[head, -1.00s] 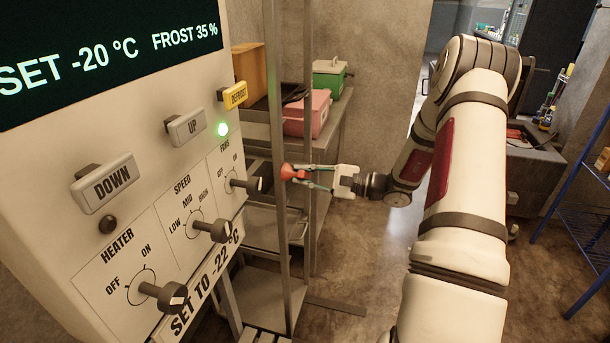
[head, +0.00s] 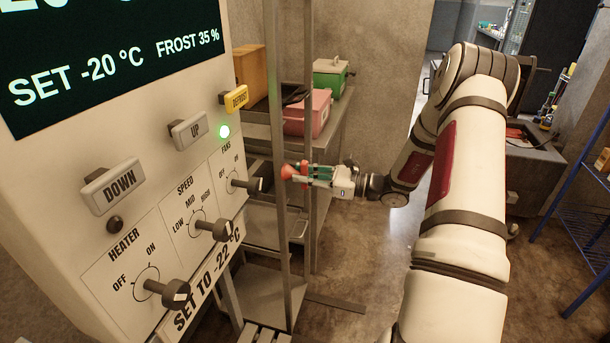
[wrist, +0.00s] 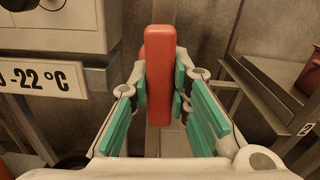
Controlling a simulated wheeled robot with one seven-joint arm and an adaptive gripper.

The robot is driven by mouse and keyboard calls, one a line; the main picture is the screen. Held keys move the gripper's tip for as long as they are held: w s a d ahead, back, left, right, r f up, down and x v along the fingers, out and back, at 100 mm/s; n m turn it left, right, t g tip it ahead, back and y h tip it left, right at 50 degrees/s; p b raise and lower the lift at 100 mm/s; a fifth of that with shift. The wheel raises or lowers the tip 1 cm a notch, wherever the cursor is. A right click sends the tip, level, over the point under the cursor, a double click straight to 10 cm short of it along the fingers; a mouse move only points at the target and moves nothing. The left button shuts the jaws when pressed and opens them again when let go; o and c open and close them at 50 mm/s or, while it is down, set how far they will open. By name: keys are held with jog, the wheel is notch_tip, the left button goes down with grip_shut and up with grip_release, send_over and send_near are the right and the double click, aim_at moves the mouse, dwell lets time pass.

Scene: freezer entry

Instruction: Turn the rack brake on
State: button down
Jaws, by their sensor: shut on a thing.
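The rack brake shows as a red handle (head: 287,171) beside an upright metal post of the rack in the head view. In the wrist view it is an upright, rounded red bar (wrist: 159,75), with another red part behind its top. My gripper (head: 303,174) reaches it from the right, with its green-padded fingers closed on the handle. In the wrist view the gripper (wrist: 160,105) has one finger on each side of the bar. The handle's mount and any on or off marking are hidden.
A control panel (head: 90,235) with knobs and buttons stands close on the left. Its green lamp (head: 224,131) is lit. Behind the posts, a metal shelf (head: 335,120) holds a pink box (head: 307,115) and a green box (head: 331,82). A blue rack (head: 580,230) stands far right.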

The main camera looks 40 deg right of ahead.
jog(key=shift+f+m, duration=0.1)
jog(key=shift+m, duration=0.5)
jog(key=c, duration=1.5)
grip_release()
jog(key=v, duration=1.2)
